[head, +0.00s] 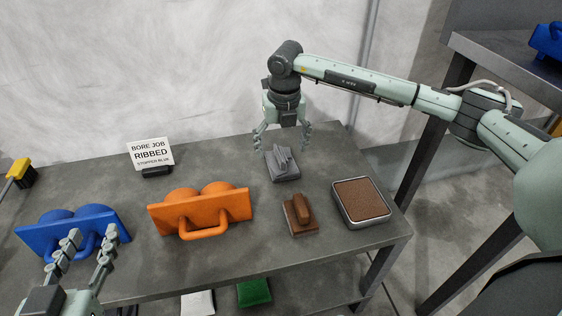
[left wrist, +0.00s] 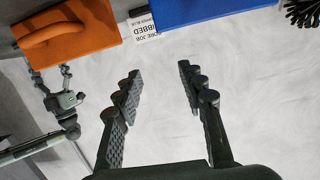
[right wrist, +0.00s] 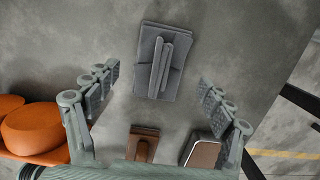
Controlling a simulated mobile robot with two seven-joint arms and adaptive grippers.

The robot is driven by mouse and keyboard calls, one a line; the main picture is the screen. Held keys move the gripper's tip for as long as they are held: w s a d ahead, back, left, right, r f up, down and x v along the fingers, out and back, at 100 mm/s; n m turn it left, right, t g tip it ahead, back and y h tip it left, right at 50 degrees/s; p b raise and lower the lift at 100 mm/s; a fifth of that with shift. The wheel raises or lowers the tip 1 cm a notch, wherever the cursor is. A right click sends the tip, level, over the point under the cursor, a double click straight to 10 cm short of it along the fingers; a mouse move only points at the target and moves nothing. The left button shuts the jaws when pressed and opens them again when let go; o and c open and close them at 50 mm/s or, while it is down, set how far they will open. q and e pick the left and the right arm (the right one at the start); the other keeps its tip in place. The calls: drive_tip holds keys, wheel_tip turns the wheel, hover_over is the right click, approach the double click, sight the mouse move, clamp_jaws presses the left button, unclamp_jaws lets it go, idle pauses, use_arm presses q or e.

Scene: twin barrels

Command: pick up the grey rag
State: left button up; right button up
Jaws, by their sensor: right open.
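The grey rag (head: 283,165) lies folded on the grey table, near its back edge, with a raised ridge on top. In the right wrist view the rag (right wrist: 164,62) lies ahead of and between the fingertips. My right gripper (head: 282,143) is open and empty, just above and behind the rag, not visibly touching it. It also shows open in the right wrist view (right wrist: 158,85). My left gripper (head: 90,240) is open and empty in front of the blue twin-barrel piece; its fingers also show apart in the left wrist view (left wrist: 158,78).
An orange twin-barrel piece (head: 200,212) and a blue one (head: 45,237) stand on the table (head: 240,260). A brown-handled block (head: 300,215) and a metal tray with brown filling (head: 388,217) are right of centre. A sign (head: 151,153) stands at the back.

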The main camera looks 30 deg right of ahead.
sight(282, 153)
drive_tip(key=f, duration=0.3)
drive_tip(key=shift+w, duration=0.2)
use_arm(q)
drive_tip(key=shift+w+d+r+t+h, duration=0.1)
drive_tip(key=shift+d+r+t+h, duration=0.25)
drive_tip(key=shift+r, duration=0.3)
use_arm(e)
drive_tip(key=c, duration=1.3)
drive_tip(key=shift+o, duration=0.2)
drive_tip(key=shift+r, duration=0.55)
drive_tip(key=r, duration=0.3)
drive_tip(key=shift+w+a+r, duration=0.2)
drive_tip(key=shift+r, duration=0.05)
use_arm(q)
drive_tip(key=f, duration=0.1)
drive_tip(key=a+f+g+y, duration=0.1)
drive_tip(key=f, duration=0.1)
drive_tip(key=shift+s+a+f+g+y, duration=0.1)
drive_tip(key=shift+s+a+g+y, duration=0.15)
drive_tip(key=shift+a+g, duration=0.15)
use_arm(e)
drive_tip(key=w+a+r, duration=0.6)
drive_tip(key=a, duration=0.3)
drive_tip(key=shift+a+r, duration=0.15)
drive_tip(key=shift+r, duration=0.1)
